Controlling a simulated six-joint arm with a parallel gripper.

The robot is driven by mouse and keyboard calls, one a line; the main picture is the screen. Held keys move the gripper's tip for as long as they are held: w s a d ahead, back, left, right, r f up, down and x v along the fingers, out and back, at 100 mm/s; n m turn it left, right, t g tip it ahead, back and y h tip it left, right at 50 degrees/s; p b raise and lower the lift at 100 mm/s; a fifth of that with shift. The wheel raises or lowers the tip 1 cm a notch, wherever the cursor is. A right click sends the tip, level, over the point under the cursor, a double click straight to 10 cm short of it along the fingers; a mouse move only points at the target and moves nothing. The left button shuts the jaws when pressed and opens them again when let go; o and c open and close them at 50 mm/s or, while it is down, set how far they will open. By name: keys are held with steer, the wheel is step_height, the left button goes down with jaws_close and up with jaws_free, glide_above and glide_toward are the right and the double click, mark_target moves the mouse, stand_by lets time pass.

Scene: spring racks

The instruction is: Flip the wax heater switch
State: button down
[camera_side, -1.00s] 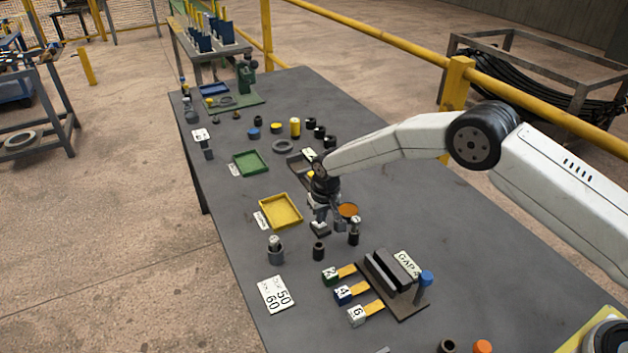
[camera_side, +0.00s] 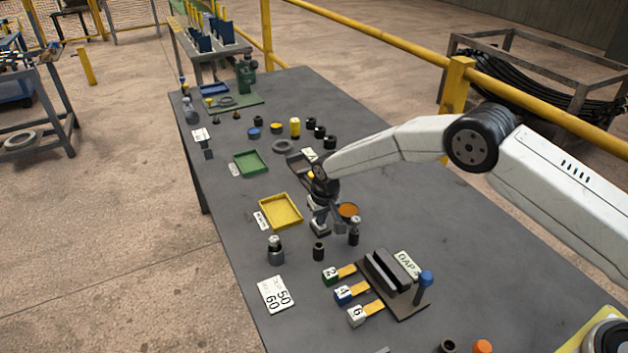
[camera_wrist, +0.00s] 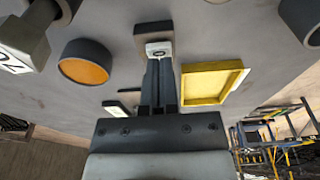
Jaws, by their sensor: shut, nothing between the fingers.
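The wax heater looks like a round dark pot with orange wax (camera_side: 348,209), on the table beside my gripper. It also shows in the wrist view (camera_wrist: 84,63), left of my fingers. A small dark box with a pale top (camera_side: 320,230), seemingly the switch, sits just below my gripper (camera_side: 319,217). In the wrist view the dark box (camera_wrist: 152,28) lies at the tips of my shut, empty gripper (camera_wrist: 160,60). The tips overlap its near edge, so I cannot tell whether they touch it or which way the switch is set.
A yellow tray (camera_side: 264,200) lies left of my gripper. Small dark cylinders (camera_side: 318,253) and (camera_side: 354,237) stand close in front. A gap rack (camera_side: 383,276) with numbered tags is nearer the camera. The table's middle right is clear.

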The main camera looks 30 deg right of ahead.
steer(key=shift+r, duration=3.45)
steer(key=s+d+r, duration=0.9)
steer(key=s+d, duration=0.1)
steer(key=s, duration=0.3)
steer(key=s+d, duration=0.2)
steer(key=s, duration=0.7)
steer(key=s+d+r, duration=0.1)
steer(key=s+d, duration=0.2)
steer(key=s, duration=0.6)
steer(key=shift+s+d+r+t, duration=0.15)
steer(key=shift+d+t, duration=0.05)
steer(key=shift+t, duration=0.2)
